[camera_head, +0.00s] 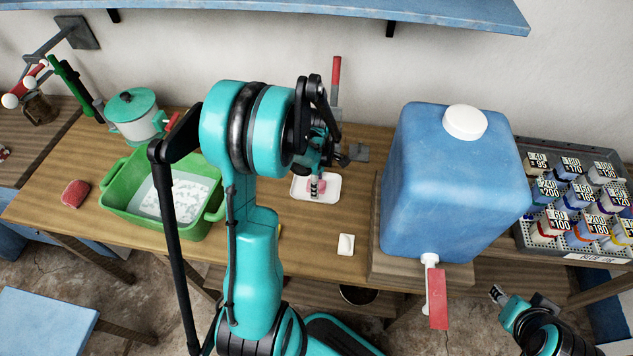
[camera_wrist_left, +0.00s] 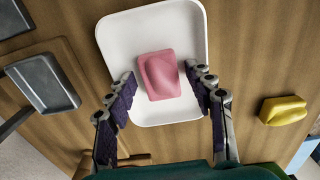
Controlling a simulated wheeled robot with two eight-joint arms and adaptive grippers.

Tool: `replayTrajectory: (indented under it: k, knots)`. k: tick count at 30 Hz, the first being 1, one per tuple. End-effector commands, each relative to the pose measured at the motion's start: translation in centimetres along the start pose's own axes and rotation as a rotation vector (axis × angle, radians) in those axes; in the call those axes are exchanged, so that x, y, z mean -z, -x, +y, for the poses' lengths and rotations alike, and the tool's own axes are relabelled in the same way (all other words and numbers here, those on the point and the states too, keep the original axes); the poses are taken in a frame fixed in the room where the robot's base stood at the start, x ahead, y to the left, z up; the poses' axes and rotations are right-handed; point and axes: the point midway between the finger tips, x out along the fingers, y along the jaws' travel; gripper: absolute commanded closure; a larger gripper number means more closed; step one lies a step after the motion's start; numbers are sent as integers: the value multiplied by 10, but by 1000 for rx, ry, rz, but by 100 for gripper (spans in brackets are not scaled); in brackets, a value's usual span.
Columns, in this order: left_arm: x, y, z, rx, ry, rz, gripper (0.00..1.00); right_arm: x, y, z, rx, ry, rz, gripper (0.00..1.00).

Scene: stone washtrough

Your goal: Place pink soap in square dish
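The pink soap (camera_wrist_left: 160,76) lies within the outline of the white square dish (camera_wrist_left: 115,33) in the left wrist view and appears to rest on its floor. My left gripper (camera_wrist_left: 160,82) has its fingers spread on either side of the soap, with a narrow gap visible at each side. In the head view the gripper (camera_head: 315,184) points down over the dish (camera_head: 327,195), partly hiding the soap (camera_head: 322,187). My right gripper (camera_head: 498,294) is low at the right, away from the dish; its finger opening is too small to judge.
A green basin (camera_head: 120,190) with water stands left, beside a lidded pot (camera_head: 135,118). A blue water tank (camera_head: 450,185) stands right of the dish. A white block (camera_head: 346,244) lies near the front edge. A yellow soap (camera_wrist_left: 283,110) lies right of the dish in the wrist view.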

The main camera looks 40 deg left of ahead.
Motion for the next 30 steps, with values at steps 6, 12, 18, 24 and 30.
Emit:
replayTrajectory:
  k: [6,12,18,24,30]
  knots:
    - [0,0,0,0,0,0,44,0,0,0,0,0,0,60]
    - [0,13,0,0,0,0,44,5,6,0,0,0,0,60]
    - [0,57,0,0,0,0,44,15,20,0,0,0,0,60]
    - [0,98,0,0,0,0,44,23,32,0,0,0,0,60]
    - [0,120,0,0,-1,0,44,26,37,0,0,0,0,60]
